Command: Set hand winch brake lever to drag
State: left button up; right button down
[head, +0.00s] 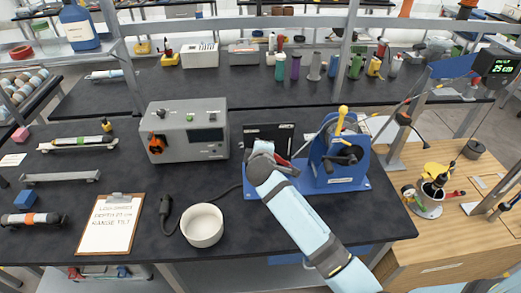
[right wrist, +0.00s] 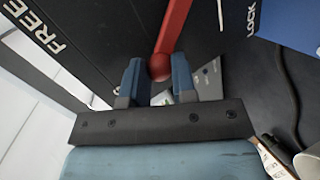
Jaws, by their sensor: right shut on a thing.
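The blue hand winch (head: 318,158) stands on the dark bench, with a yellow-topped crank (head: 342,115) upright. Its brake lever is a red bar with a round red knob (right wrist: 160,67), seen close in the right wrist view. My right gripper (right wrist: 157,80) is shut on the knob, one finger on each side. I see no DRAG mark. In the head view my right arm hides most of the lever. My left gripper is out of view.
A grey control box (head: 187,132) stands left of the winch. A white bowl (head: 202,226) and a clipboard (head: 111,223) lie nearer the front. A black cable runs between bowl and winch. A wooden table (head: 440,245) with a metal post is close on the right.

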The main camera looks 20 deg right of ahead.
jog(key=c, duration=0.9)
grip_release()
jog(key=shift+s, duration=0.1)
jog(key=b+v, duration=0.1)
jog(key=v, duration=1.2)
jog(key=shift+s+a+r, duration=0.2)
jog(key=shift+s, duration=0.05)
